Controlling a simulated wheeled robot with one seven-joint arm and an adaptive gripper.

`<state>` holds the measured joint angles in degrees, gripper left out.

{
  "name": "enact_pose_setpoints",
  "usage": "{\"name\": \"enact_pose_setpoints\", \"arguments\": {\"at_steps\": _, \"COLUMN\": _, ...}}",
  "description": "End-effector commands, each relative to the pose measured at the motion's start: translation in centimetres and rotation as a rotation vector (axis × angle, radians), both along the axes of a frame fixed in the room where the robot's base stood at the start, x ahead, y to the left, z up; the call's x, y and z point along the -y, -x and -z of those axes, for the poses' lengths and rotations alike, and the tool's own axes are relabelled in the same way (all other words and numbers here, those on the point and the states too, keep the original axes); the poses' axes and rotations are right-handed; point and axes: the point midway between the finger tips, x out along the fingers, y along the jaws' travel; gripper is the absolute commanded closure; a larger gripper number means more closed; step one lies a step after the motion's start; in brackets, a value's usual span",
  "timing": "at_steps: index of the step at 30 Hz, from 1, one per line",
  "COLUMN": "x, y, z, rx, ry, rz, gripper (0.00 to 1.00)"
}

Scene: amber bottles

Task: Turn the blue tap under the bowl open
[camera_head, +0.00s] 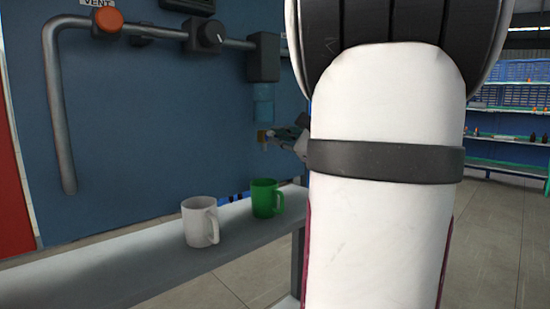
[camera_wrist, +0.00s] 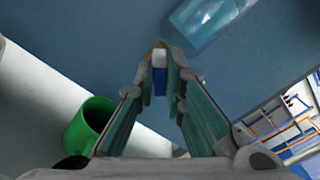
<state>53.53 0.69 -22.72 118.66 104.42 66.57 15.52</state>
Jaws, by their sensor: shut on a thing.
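The clear bluish bowl (camera_head: 263,92) hangs under a dark box on the wall pipe. It also shows at the top of the wrist view (camera_wrist: 204,18). The blue tap (camera_wrist: 159,80) has a blue handle and a brass-coloured end, and sits between my fingertips. In the head view, its brass spout (camera_head: 263,137) shows below the bowl. My gripper (camera_wrist: 160,88) is shut on the tap. In the head view, my gripper (camera_head: 282,136) is small and partly hidden by my arm. I cannot tell the handle's exact angle.
A green mug (camera_head: 265,198) and a white mug (camera_head: 200,222) stand on the pale shelf (camera_head: 120,268) below. The grey pipe (camera_head: 60,120) carries an orange knob (camera_head: 108,20) and a black knob (camera_head: 208,36). My arm blocks the head view's middle right.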

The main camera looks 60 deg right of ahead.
Motion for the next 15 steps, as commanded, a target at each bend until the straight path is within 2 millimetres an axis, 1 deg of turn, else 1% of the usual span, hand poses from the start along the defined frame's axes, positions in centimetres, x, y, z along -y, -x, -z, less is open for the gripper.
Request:
{"name": "enact_pose_setpoints", "arguments": {"at_steps": 1, "x": -0.08, "y": -0.18, "z": 0.6, "rx": -0.008, "ry": 0.043, "rz": -0.001, "gripper": 1.0}}
{"name": "enact_pose_setpoints", "arguments": {"at_steps": 15, "x": -0.18, "y": -0.11, "z": 0.75, "rx": -0.107, "ry": 0.452, "rz": -0.001, "gripper": 1.0}}
